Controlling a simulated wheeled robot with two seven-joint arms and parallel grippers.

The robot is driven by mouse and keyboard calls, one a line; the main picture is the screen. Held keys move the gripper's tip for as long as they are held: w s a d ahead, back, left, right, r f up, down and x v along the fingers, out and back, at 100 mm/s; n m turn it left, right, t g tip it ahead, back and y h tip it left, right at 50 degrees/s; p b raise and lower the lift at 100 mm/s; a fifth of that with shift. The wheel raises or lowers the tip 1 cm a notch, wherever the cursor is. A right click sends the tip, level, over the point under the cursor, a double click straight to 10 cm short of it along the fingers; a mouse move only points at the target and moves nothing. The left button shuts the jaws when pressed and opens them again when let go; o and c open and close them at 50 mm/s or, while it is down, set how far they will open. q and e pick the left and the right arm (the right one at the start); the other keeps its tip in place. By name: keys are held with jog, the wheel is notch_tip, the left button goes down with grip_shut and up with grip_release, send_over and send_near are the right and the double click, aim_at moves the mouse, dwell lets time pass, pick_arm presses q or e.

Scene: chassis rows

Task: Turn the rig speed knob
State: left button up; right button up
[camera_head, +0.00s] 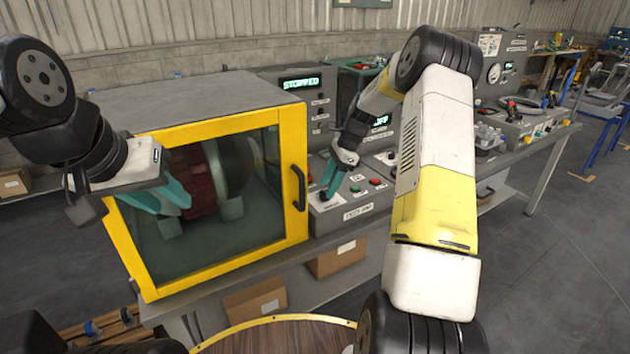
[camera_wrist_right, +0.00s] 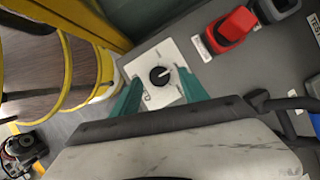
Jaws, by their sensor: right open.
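The black round knob (camera_wrist_right: 159,76) with a white pointer line sits on a white square plate (camera_wrist_right: 152,58) in the right wrist view. My right gripper (camera_wrist_right: 160,88) is open, its teal fingers on either side of the knob and plate; contact cannot be told. In the head view my right gripper (camera_head: 327,192) points down at the grey control panel (camera_head: 357,211) beside the yellow-framed cabinet, and its fingers hide the knob. My left gripper (camera_head: 187,203) hangs in front of the cabinet window, its teal fingers overlapping in the picture.
The yellow-framed cabinet (camera_head: 220,257) is shut, with a black handle (camera_head: 299,187). A display (camera_head: 301,83) above the panel reads STOPPED. A red switch (camera_wrist_right: 229,28) and a red button (camera_head: 375,181) sit near the knob plate. Cardboard boxes (camera_head: 336,258) stand under the bench.

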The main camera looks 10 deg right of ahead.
jog(key=shift+x, duration=1.1)
jog(key=shift+c, duration=0.4)
grip_shut()
